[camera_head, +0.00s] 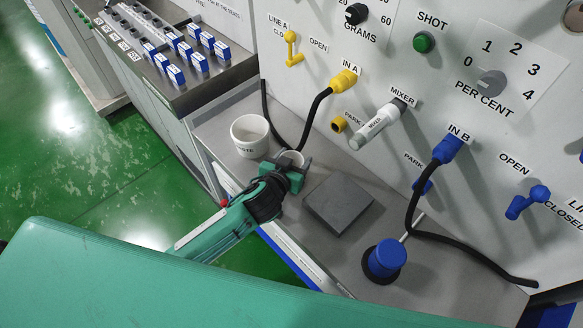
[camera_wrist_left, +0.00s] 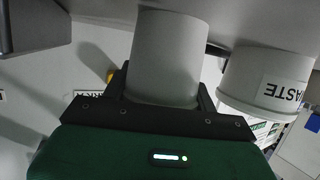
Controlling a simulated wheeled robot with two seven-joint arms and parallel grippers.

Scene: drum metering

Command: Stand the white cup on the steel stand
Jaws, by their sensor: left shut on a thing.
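The white cup (camera_head: 291,158) is held in my left gripper (camera_head: 286,170), just above or at the grey counter; I cannot tell whether it touches. In the left wrist view the cup (camera_wrist_left: 167,55) sits between the two dark fingers (camera_wrist_left: 163,92), which are shut on it. The grey square block that looks like the steel stand (camera_head: 338,204) lies on the counter to the right of the gripper, with a bare top. A dark block edge at the upper left of the wrist view (camera_wrist_left: 36,25) is probably the same stand. My right gripper is out of view.
A white waste tub (camera_head: 250,136) stands just left of the cup. A black hose from the yellow IN A plug (camera_head: 344,80) reaches down behind the cup. A blue-topped round item (camera_head: 385,260) and another black hose (camera_head: 412,205) lie right of the stand.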

